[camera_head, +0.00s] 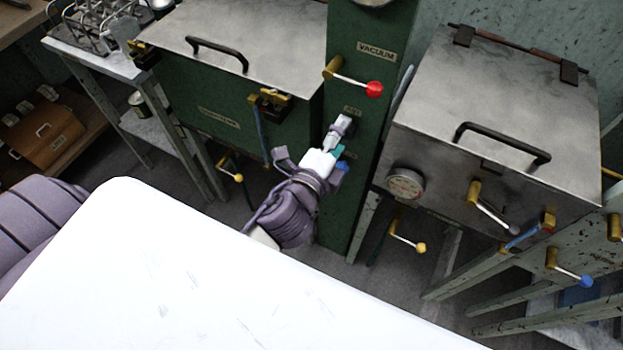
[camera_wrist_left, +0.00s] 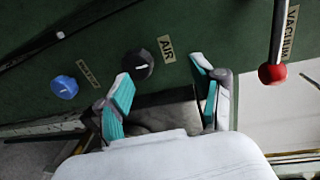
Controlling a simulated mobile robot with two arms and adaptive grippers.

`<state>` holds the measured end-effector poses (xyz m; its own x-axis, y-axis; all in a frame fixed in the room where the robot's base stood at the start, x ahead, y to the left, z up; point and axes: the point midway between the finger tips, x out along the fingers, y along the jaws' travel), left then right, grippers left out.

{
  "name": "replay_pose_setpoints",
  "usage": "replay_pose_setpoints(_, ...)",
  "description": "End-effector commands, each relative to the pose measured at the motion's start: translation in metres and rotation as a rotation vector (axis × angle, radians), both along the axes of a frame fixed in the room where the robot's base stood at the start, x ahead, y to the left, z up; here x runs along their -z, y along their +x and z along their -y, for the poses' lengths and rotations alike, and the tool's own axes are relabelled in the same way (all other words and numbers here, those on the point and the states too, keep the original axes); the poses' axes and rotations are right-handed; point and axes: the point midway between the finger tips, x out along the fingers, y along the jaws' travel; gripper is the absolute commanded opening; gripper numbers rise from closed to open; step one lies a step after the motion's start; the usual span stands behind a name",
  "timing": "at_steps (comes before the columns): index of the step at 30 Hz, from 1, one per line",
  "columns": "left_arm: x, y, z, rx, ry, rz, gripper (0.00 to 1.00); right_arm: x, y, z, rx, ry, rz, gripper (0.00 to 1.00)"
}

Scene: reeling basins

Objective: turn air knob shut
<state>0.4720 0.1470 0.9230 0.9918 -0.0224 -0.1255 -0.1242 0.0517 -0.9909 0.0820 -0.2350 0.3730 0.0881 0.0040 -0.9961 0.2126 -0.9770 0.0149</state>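The air knob is a round black knob (camera_wrist_left: 138,64) with a white mark, on a green panel beside the AIR label (camera_wrist_left: 166,49) in the wrist view. In the head view my gripper hides the knob below its small label (camera_head: 352,111). My left gripper (camera_head: 338,136) reaches the front of the green column. In the wrist view its teal-padded fingers (camera_wrist_left: 161,72) are spread with nothing between them. The knob lies just beyond the left finger's tip, toward the left side of the gap; I cannot tell whether they touch. My right gripper is out of view.
A blue knob (camera_wrist_left: 64,87) sits left of the air knob. The red-balled VACUUM lever (camera_wrist_left: 272,74) stands to the right; it also shows above my gripper in the head view (camera_head: 373,89). Metal-lidded basins (camera_head: 240,30) (camera_head: 500,100) flank the column. A white surface (camera_head: 200,270) fills the foreground.

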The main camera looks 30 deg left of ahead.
Motion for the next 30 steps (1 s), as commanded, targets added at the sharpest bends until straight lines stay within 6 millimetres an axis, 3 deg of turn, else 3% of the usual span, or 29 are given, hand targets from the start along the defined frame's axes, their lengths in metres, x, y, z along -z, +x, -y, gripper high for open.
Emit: replay_pose_setpoints(30, 0.005, -0.073, -0.002, -0.001, -0.001, -0.008, 0.67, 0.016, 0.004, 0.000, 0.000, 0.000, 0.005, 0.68)
